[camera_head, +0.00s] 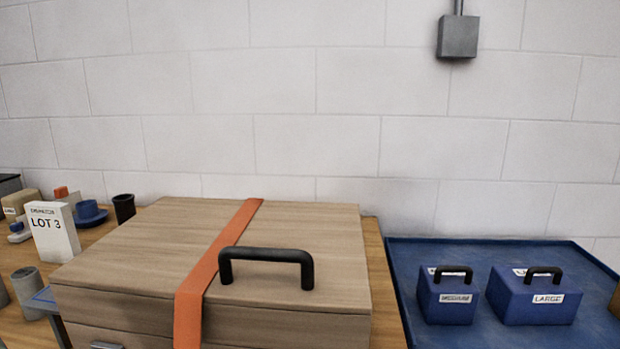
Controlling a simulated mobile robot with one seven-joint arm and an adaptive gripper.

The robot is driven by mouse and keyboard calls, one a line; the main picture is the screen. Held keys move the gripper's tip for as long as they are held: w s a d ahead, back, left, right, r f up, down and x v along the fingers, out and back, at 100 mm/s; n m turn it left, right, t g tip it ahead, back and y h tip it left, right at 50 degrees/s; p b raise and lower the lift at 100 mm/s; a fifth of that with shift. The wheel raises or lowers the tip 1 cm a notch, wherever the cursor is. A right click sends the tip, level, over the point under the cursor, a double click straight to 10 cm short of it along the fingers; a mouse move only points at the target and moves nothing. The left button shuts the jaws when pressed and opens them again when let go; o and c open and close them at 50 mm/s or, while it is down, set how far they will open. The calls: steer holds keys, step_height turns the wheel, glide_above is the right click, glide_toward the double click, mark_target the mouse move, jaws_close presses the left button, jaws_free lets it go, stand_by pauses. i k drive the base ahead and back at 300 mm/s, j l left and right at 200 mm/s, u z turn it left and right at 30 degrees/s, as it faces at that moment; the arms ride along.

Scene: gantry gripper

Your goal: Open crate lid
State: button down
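A wooden crate (110,337) stands on the table in the camera_head view, left of centre. Its flat wooden lid (155,245) lies shut on top, with a seam visible along the front. A black bar handle (266,254) stands up from the front part of the lid. An orange strap (215,262) runs from back to front over the lid, left of the handle, and down the front. Part of a grey metal fitting (106,345) shows low on the crate's front; its lower part is cut off. My gripper is not in view.
A blue tray (410,275) to the right holds two blue handled boxes, MEDIUM (447,297) and LARGE (534,295). A block wall (300,120) rises behind.

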mark_target(257, 273)
steer(key=k+l, duration=0.1)
steer(key=l, duration=0.25)
steer(key=k+l, duration=0.1)
steer(key=l, duration=0.25)
steer(key=k+l, duration=0.1)
steer(key=l, duration=0.2)
steer(key=k+l, duration=0.1)
steer(key=l, duration=0.25)
steer(key=u, duration=0.05)
